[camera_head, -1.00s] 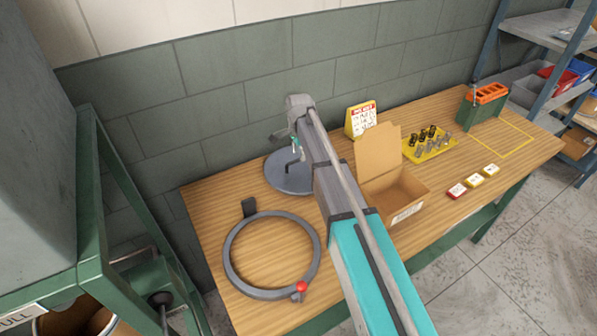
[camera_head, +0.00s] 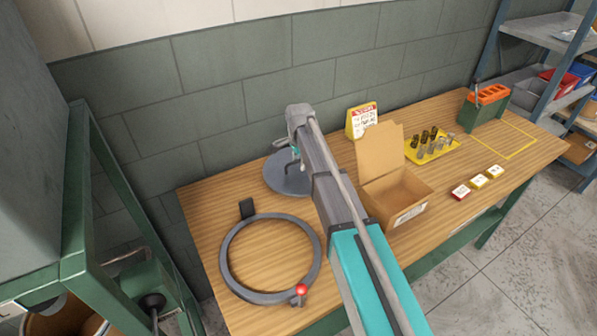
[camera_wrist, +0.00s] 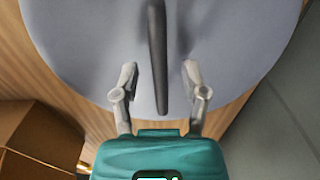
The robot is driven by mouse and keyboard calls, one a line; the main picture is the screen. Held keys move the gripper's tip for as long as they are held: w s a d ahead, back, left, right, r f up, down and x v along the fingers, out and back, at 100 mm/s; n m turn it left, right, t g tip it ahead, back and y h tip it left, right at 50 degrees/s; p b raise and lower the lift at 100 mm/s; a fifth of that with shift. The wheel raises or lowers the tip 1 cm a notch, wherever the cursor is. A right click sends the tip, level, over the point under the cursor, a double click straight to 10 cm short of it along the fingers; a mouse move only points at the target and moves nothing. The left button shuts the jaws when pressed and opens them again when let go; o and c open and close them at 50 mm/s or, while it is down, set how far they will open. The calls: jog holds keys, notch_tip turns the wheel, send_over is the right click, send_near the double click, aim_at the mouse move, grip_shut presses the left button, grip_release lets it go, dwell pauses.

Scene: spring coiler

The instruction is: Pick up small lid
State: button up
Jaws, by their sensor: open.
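The small lid (camera_head: 285,180) is a round grey disc lying on the wooden table near the wall. In the wrist view the lid (camera_wrist: 240,60) fills most of the upper picture, and its dark bar handle (camera_wrist: 158,60) stands out toward the camera. My gripper (camera_wrist: 160,75) is open, with one finger on each side of the handle's near part. Neither finger visibly touches the handle. In the head view my gripper (camera_head: 294,152) is over the lid and partly hidden by my arm.
An open cardboard box (camera_head: 400,195) stands right of the lid. A grey ring with a red knob (camera_head: 232,280) lies at the front left. A calendar (camera_head: 362,120), a yellow tray of springs (camera_head: 450,148) and a green toolbox (camera_head: 480,115) stand farther right. The wall is close behind.

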grip_shut()
dwell(0.3)
jog(key=shift+r, duration=0.1)
dwell(0.4)
notch_tip(320, 180, up, 3)
jog(key=p, duration=0.3)
jog(key=shift+f, duration=0.2)
jog(key=s+a+r+p, duration=0.2)
jog(key=s+r+p, duration=0.8)
jog(key=s, duration=0.3)
jog(key=shift+s+a, duration=0.3)
jog(key=shift+s, duration=0.1)
